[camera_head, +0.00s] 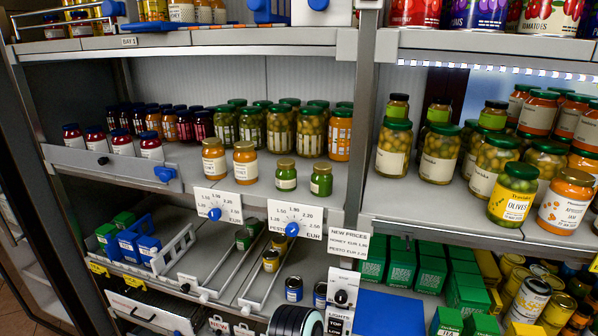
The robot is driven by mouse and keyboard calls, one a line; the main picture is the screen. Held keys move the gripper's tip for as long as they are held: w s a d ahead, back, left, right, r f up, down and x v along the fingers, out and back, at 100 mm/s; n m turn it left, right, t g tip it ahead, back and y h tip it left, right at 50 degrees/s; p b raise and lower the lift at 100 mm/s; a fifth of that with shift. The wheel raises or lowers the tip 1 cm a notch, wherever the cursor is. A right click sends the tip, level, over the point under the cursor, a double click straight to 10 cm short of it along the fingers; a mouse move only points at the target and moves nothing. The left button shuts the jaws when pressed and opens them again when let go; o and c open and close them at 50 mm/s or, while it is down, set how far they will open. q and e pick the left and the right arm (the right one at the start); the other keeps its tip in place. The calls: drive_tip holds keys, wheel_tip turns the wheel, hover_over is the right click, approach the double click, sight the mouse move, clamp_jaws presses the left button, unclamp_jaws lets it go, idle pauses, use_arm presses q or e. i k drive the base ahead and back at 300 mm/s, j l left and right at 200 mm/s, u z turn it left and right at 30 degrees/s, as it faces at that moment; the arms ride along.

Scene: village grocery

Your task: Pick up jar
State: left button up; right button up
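Many jars stand on the middle shelf (345,205), and I cannot tell which one the task means. Two amber jars with white labels (214,160) (245,163) stand near the front edge. Two small green jars (286,176) (321,181) stand right of them. On the right bay, a jar labelled OLIVES (513,195) and an orange jam jar (565,203) stand at the front. Taller jars of green pieces (394,148) (439,154) stand left of them. Neither of my grippers shows in this view.
A grey upright (361,110) divides the bays. Price dials with blue knobs (218,207) (296,220) hang on the shelf edge. A lower shelf holds small jars (271,260), green boxes (400,265) and cans (528,299). Small red-filled jars (151,146) stand at left behind a low rail.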

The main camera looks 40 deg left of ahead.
sight(286, 172)
drive_tip(key=i+u, duration=0.2)
drive_tip(key=u, duration=0.2)
drive_tip(key=i+u, duration=0.15)
drive_tip(key=u, duration=0.2)
